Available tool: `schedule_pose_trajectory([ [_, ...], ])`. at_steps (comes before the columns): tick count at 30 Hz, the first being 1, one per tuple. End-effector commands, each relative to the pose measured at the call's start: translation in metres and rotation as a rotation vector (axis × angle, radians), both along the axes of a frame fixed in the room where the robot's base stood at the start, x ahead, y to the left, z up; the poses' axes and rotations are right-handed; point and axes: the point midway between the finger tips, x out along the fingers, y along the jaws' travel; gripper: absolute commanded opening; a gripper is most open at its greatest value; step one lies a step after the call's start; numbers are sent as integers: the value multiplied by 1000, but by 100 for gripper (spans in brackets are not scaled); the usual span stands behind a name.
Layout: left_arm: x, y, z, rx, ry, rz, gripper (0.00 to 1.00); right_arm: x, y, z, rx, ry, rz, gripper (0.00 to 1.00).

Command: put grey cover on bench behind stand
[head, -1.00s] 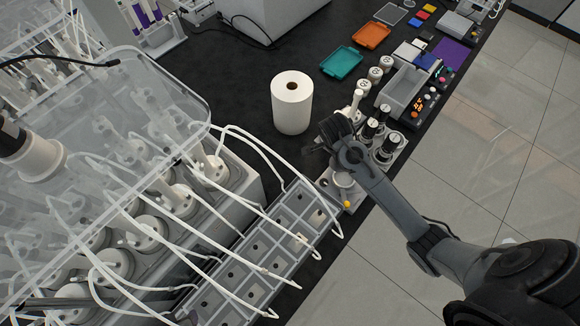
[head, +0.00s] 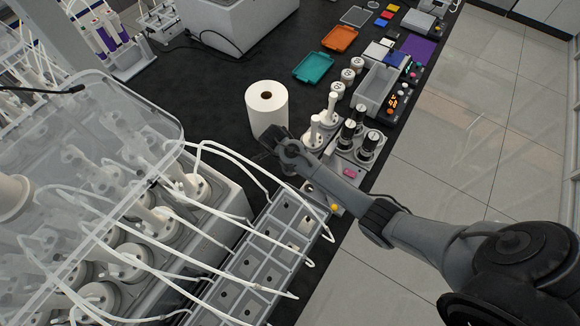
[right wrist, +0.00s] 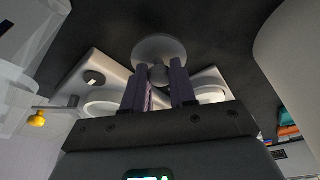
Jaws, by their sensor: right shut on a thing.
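The grey cover (right wrist: 158,50) is a round disc with a small knob. In the right wrist view my right gripper (right wrist: 160,82) is shut on that knob, and the disc is beyond the fingertips. In the head view my right gripper (head: 272,148) is over the black bench (head: 225,125), at the left edge of the stand (head: 316,194) and just in front of the paper roll; the cover is mostly hidden there. The stand, light grey with round openings, also shows in the right wrist view (right wrist: 88,72). Whether the cover touches the bench is unclear. My left gripper is out of view.
The white paper roll (head: 267,108) stands close behind my right gripper. White tubes (head: 250,170) loop from the reactors over a grey compartment box (head: 262,248) nearby. Black-topped bottles (head: 348,132) stand to the right. Bare bench lies left of the roll.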

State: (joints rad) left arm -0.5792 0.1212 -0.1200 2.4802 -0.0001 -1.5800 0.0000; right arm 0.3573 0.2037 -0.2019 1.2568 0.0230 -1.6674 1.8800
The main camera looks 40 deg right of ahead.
Motion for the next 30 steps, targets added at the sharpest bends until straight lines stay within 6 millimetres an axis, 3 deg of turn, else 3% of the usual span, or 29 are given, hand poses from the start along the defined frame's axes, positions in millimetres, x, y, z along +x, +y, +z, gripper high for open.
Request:
schedule_pose_trajectory([
  [6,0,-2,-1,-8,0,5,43,-1,0,-26,0,1,-1,0],
  [20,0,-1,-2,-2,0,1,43,-1,0,-33,0,1,-1,0],
  [21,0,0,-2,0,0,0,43,-1,0,-32,0,0,-1,29],
  [26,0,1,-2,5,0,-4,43,-1,0,-32,0,0,-1,51],
  [30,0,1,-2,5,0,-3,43,-1,0,-32,0,0,-1,51],
])
